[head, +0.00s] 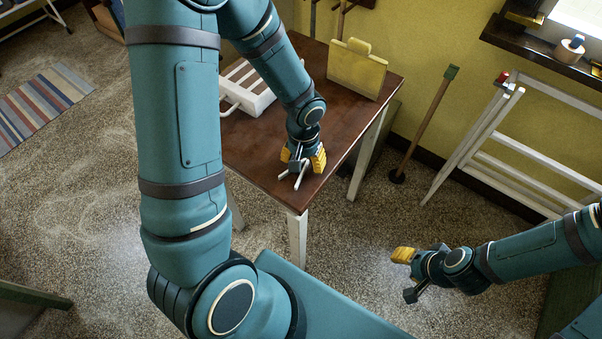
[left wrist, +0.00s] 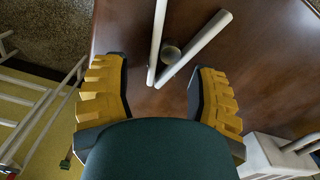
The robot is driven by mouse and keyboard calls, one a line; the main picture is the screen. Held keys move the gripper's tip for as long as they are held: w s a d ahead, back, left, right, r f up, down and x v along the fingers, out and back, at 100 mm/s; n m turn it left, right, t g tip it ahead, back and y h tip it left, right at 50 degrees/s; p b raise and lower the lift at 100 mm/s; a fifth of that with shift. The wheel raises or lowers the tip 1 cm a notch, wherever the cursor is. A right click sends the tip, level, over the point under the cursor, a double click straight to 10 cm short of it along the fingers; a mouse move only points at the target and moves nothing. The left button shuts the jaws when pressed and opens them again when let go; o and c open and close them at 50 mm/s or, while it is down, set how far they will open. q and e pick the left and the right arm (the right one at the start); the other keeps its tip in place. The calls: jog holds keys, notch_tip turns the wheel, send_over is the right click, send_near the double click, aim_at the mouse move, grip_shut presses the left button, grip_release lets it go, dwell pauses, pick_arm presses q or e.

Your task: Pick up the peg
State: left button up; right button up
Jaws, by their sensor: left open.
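The peg (head: 301,181) is a pale, V-shaped piece lying on the brown table (head: 262,172), near its front corner. In the left wrist view the peg (left wrist: 196,48) shows as two pale prongs that spread apart, with a small round grey piece between them. My left gripper (head: 302,166) is over the peg, pointing down. In the left wrist view, the yellow-padded fingers of my left gripper (left wrist: 158,72) are wide apart on either side of the peg's narrow end, with nothing between them gripped. My right gripper (head: 408,275) is off the table at the right, fingers apart and empty.
A white slatted rack (head: 243,92) lies on the table behind my left arm. A yellow upright board (head: 357,70) stands at the table's back. A green-topped pole (head: 430,122) and a white drying rack (head: 545,165) stand to the right.

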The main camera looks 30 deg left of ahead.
pick_arm(q)
jog(key=shift+f, duration=0.3)
jog(key=shift+c, duration=0.4)
jog(key=c, duration=0.7)
jog(key=shift+c, duration=0.2)
